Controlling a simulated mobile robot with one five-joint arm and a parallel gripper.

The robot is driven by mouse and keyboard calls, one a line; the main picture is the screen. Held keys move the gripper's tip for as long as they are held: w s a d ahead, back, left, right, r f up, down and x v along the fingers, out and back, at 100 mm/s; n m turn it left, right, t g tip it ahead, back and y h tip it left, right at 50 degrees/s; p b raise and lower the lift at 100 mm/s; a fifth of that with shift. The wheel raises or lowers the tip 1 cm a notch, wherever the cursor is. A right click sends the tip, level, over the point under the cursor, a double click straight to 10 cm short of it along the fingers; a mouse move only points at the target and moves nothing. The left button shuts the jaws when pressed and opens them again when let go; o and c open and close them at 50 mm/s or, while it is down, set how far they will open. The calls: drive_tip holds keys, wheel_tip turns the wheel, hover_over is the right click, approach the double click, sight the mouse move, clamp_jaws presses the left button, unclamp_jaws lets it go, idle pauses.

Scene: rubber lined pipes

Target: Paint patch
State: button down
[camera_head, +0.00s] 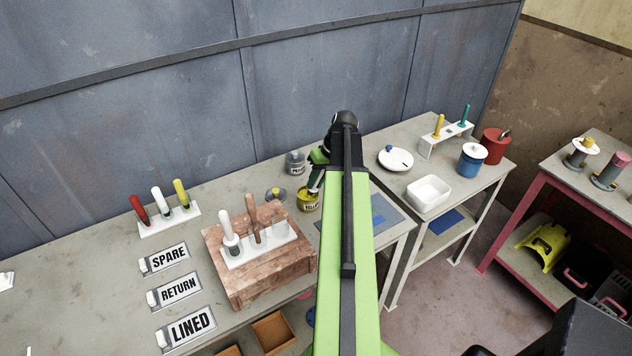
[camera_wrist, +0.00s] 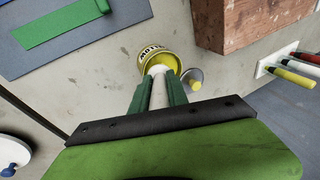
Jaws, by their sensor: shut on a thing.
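My gripper (camera_wrist: 160,88) has green fingers shut on a pale, white-handled tool (camera_wrist: 158,92), seen in the wrist view. Its far end reaches the mouth of the yellow paint tin (camera_wrist: 157,53); whether it touches the paint is hidden. The tin stands open, also in the head view (camera_head: 308,204), where my gripper (camera_head: 317,180) is just above it and partly hidden by my arm. A grey lid with a knob (camera_wrist: 193,79) lies beside the tin. A green strip (camera_wrist: 62,21) lies on a blue-grey mat (camera_wrist: 105,50) in the wrist view.
A grey tin (camera_head: 295,163) stands behind the yellow one. A wooden block (camera_head: 250,283) with a rack of tools is close at left. A brush rack (camera_head: 172,220) and the SPARE, RETURN and LINED signs are farther left. A white tray (camera_head: 428,196) stands on the right table.

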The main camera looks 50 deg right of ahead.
idle(0.4)
wheel_tip(320, 180, up, 7)
drive_tip(key=p, duration=0.7)
idle(0.3)
drive_tip(key=shift+r+p, duration=1.35)
drive_tip(key=shift+p, duration=0.1)
wheel_tip(320, 180, down, 2)
drive_tip(key=shift+f+b, duration=0.1)
drive_tip(key=shift+b, duration=0.95)
